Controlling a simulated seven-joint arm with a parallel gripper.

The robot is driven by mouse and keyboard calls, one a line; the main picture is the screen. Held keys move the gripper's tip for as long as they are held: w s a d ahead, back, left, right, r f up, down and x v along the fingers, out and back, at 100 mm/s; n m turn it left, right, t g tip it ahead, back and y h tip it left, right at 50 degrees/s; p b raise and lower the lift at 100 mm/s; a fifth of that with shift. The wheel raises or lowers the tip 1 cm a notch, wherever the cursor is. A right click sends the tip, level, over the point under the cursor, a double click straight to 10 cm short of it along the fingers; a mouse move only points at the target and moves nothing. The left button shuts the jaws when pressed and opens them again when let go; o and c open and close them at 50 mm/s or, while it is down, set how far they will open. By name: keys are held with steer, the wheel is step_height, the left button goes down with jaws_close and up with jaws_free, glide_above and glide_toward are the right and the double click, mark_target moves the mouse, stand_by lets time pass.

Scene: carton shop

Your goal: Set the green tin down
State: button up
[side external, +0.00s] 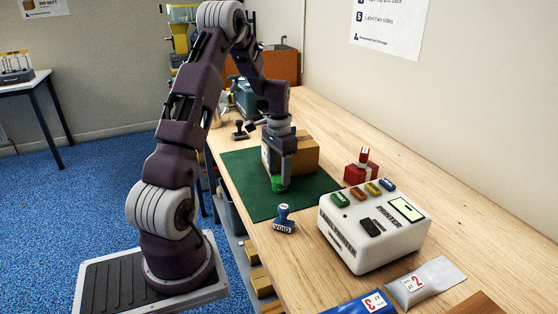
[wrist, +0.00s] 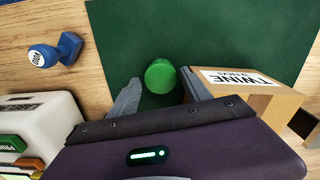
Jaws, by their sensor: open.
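The green tin (side external: 279,184) stands on the dark green mat (side external: 305,198), in front of a cardboard box. In the wrist view the green tin (wrist: 161,76) shows between and just beyond the two fingers. My gripper (wrist: 160,90) is open, with a gap on both sides of the tin. In the side view my gripper (side external: 280,176) is low over the mat, right at the tin, and partly hides it. The tin's underside is hidden, but it appears to rest on the mat.
The cardboard box (side external: 305,157), labelled TWINE in the wrist view (wrist: 262,103), is close beside my right-hand finger. A blue stamp (side external: 284,219) stands near the mat's front edge. A white printer (side external: 365,238) and a red block (side external: 361,172) stand to the right. The mat's left part is clear.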

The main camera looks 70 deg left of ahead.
mark_target(280, 179)
steer(key=d+r+t, duration=0.1)
steer(key=d+r, duration=0.3)
steer(key=r, duration=0.3)
steer(key=d+r, duration=0.4)
steer(key=r, duration=0.4)
steer(key=s+d+r+t, duration=0.1)
steer(key=s+d+r, duration=0.1)
steer(key=d, duration=0.4)
steer(key=s+d+r+m+t, duration=0.1)
steer(key=s+d+r, duration=0.1)
steer(key=d, duration=0.4)
steer(key=s+d+r, duration=0.3)
steer(key=s+d, duration=0.1)
steer(key=d, duration=0.1)
steer(key=shift+s+d+t+y, duration=0.2)
steer(key=shift+d+t+y, duration=0.2)
steer(key=shift+o, duration=1.3)
steer(key=s+d+f+t, duration=0.1)
steer(key=s+d, duration=0.4)
steer(key=s, duration=0.2)
steer(key=shift+s+f+m+t+h, duration=0.15)
steer(key=shift+s+m+t+h, duration=0.05)
steer(key=shift+m+t+h, duration=0.2)
steer(key=shift+o, duration=0.5)
steer(key=shift+s, duration=0.2)
steer(key=shift+w, duration=0.1)
